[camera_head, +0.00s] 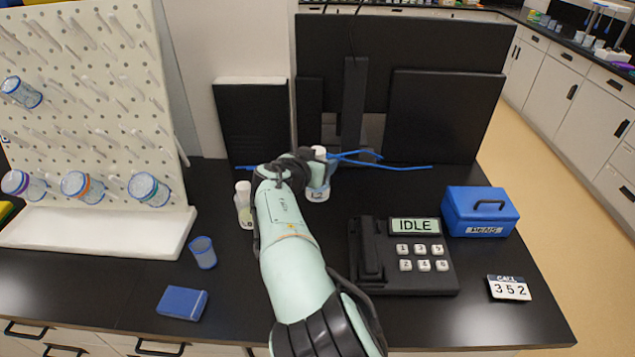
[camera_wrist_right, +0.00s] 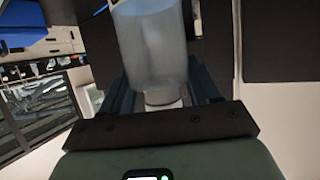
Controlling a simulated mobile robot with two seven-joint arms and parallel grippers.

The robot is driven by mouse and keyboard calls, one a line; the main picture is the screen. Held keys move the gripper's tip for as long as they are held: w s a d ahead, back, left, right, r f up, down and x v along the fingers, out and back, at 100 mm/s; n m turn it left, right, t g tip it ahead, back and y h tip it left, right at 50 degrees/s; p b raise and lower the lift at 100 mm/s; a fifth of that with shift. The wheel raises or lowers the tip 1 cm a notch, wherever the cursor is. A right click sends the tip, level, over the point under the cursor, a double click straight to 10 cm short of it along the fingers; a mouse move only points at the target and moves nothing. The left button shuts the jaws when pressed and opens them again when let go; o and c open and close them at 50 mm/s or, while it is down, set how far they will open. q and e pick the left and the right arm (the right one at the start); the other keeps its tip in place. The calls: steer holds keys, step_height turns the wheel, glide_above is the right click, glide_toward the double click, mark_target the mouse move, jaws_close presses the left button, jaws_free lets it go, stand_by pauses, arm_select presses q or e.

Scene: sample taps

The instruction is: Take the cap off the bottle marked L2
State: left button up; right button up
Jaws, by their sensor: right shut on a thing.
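The bottle marked L2 (camera_head: 317,194) stands on the black table in front of the monitors, upright, with its white cap (camera_head: 320,153) on top. My right gripper (camera_head: 308,165) reaches it from the left and hides part of it. In the right wrist view the bottle's bluish translucent body (camera_wrist_right: 152,45) lies between the two fingers (camera_wrist_right: 162,90), with the pale cap end (camera_wrist_right: 164,98) towards the palm. The right gripper is shut on the bottle; the exact contact is hard to see. My left gripper is not in view.
A second white-capped bottle (camera_head: 243,205) stands close left of my right arm. A black phone panel (camera_head: 405,258), a blue pens box (camera_head: 480,211) and a number card (camera_head: 509,288) are to the right. A blue cup (camera_head: 203,252), blue box (camera_head: 182,303) and pegboard rack (camera_head: 90,100) are left.

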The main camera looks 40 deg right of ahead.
step_height(320, 180, up, 8)
steer(key=shift+r+p, duration=0.25)
steer(key=shift+p, duration=0.25)
steer(key=o, duration=0.7)
steer(key=c, duration=0.8)
steer(key=shift+f, duration=0.1)
